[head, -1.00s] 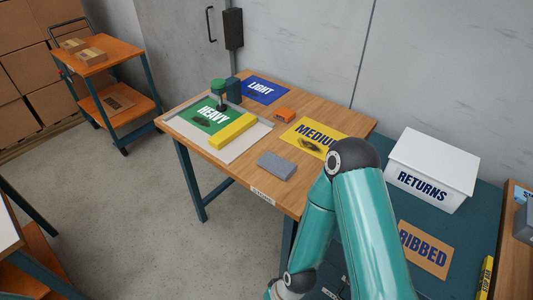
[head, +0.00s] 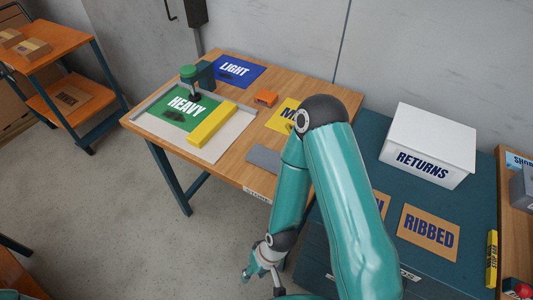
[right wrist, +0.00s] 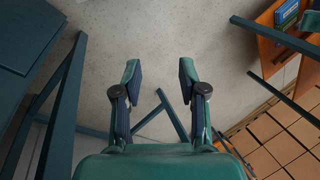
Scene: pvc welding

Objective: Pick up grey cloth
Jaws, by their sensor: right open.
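The grey cloth (head: 264,158) lies flat on the wooden table, near its front edge. My right arm covers its right end in the head view. My right gripper (head: 262,272) hangs low in front of the table, below the tabletop and apart from the cloth. In the right wrist view the right gripper (right wrist: 158,80) is open with nothing between its fingers; floor and table legs show beyond. My left gripper is not in view.
The wooden table (head: 232,172) holds a yellow bar (head: 212,126), a green HEAVY sheet (head: 184,108), a blue LIGHT sheet (head: 236,71), a yellow sheet (head: 282,115) and an orange block (head: 265,98). A white RETURNS box (head: 428,145) and a RIBBED card (head: 428,233) rest on the dark bench at right.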

